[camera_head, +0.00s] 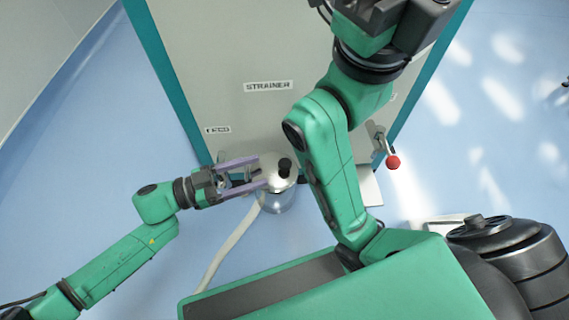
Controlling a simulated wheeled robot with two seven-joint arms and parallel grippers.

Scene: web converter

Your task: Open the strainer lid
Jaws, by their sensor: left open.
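The strainer is a small silver, rounded vessel (278,203) below the grey panel labelled STRAINER. Its shiny lid (270,152) carries a black knob (285,165) on top. My left gripper (261,172) comes in from the left with its two purple fingers spread apart. Its fingertips are at the left side of the lid, close to the knob. I cannot tell whether they touch the lid. The knob is not between the fingers. My right arm rises to the top edge of the picture, and its fingers are out of view.
A grey cabinet panel (220,75) with teal edges stands behind the strainer. A red ball-ended lever (393,162) sticks out at its right. A pale hose (232,240) runs down from the strainer. Blue floor (70,190) is open on the left. My right arm crosses just right of the strainer.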

